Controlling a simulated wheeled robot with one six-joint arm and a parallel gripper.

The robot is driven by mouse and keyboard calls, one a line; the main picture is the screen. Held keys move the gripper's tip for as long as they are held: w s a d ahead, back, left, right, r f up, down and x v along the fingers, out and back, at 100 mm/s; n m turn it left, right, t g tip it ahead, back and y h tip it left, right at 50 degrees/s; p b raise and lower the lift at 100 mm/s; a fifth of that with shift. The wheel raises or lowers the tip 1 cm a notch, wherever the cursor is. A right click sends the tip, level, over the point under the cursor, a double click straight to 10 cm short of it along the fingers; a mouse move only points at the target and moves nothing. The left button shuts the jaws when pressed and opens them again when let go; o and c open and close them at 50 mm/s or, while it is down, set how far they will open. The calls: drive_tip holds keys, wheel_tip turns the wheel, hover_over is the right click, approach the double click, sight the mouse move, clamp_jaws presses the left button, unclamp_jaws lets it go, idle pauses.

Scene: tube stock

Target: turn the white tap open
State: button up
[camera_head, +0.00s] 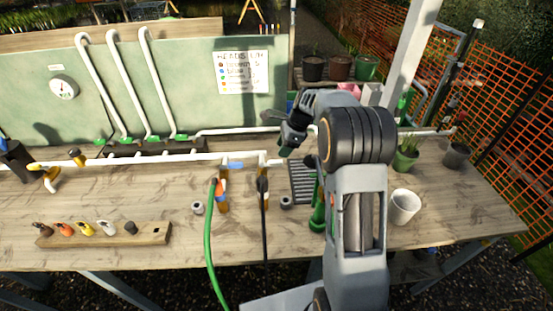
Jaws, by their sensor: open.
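I cannot clearly pick out a white tap. A white pipe (140,161) runs along the bench, with a second white pipe (230,131) behind it. A white-topped piece (107,228) stands in a wooden rack at the front left. My gripper (287,143) is open and hangs over the back middle of the bench, above the pipes. Its fingers are small and dark, and no object shows between them. My arm hides part of the bench behind it.
The wooden rack (70,241) holds several coloured pieces. A green hose (208,245) and a black hose (264,225) hang over the front edge. A white cup (404,206) and potted plant (406,157) stand right of my arm. The front-left middle bench (120,195) is clear.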

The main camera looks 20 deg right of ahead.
sight(276, 161)
drive_tip(key=shift+p+x, duration=0.3)
drive_tip(key=shift+x, duration=2.9)
drive_tip(key=shift+c, duration=0.4)
clamp_jaws()
